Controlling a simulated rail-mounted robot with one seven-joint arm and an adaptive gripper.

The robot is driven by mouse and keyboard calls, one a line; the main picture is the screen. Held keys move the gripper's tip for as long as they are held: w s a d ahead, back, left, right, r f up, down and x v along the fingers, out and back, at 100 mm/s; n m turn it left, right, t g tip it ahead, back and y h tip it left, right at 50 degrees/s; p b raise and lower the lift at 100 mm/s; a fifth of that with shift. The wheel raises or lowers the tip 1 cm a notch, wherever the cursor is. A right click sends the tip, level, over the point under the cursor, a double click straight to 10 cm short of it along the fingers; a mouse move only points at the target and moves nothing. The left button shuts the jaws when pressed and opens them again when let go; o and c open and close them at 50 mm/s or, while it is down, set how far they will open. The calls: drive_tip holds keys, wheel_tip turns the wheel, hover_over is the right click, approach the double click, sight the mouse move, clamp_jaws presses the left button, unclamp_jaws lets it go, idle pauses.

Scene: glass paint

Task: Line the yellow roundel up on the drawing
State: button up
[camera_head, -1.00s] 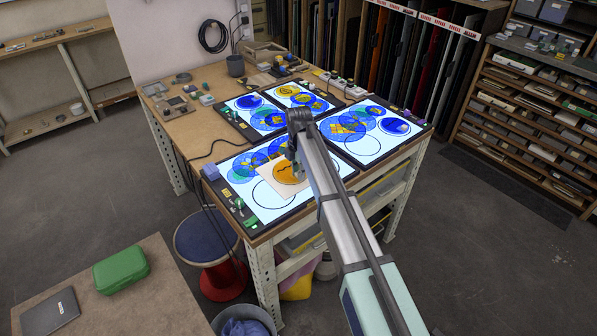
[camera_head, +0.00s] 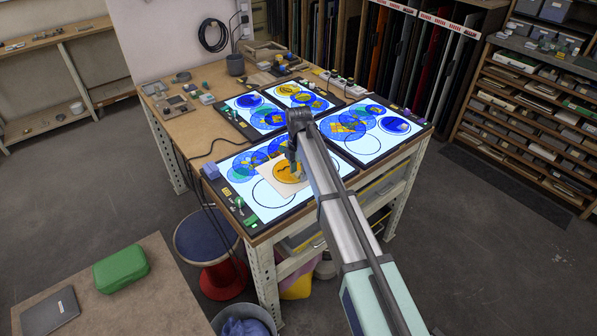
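The yellow roundel (camera_head: 286,173) is an amber disc with dark painted lines, on a pale square sheet (camera_head: 268,182) over the front lit panel. The drawing (camera_head: 271,205) is the bright panel with circle outlines; an empty dark circle outline (camera_head: 256,199) shows left of and below the roundel.
Blue and teal discs (camera_head: 245,167) lie on the front panel behind the roundel. Other lit panels (camera_head: 371,146) with coloured discs fill the table. Small pots and tools (camera_head: 235,201) line the front panel's left edge. A red-based stool (camera_head: 222,280) stands beside the table.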

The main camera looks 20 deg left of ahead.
wheel_tip(320, 180, up, 12)
drive_tip(key=s+d+f+m, duration=0.3)
drive_tip(key=d+f+m, duration=0.5)
drive_tip(key=d, duration=0.4)
drive_tip(key=s+d+f+m, duration=0.2)
drive_tip(key=d+f+m, duration=0.3)
drive_tip(key=d+f, duration=0.55)
drive_tip(key=s+d+f+m, duration=0.5)
drive_tip(key=s+d+m, duration=0.35)
drive_tip(key=d, duration=0.25)
drive_tip(key=s+d+f+m, duration=0.5)
drive_tip(key=s+d+m, duration=0.35)
drive_tip(key=d, duration=0.35)
drive_tip(key=s+f+g+b, duration=0.1)
drive_tip(key=s+f+g, duration=0.2)
drive_tip(key=s+f, duration=0.8)
drive_tip(key=s+f+g+b, duration=0.1)
drive_tip(key=s+f+g, duration=0.2)
drive_tip(key=s+f, duration=0.7)
drive_tip(key=s, duration=0.8)
drive_tip(key=shift+s+a+f+g+b, duration=0.25)
drive_tip(key=shift+a+f+g+b, duration=0.05)
drive_tip(key=shift+f+g+b, duration=0.1)
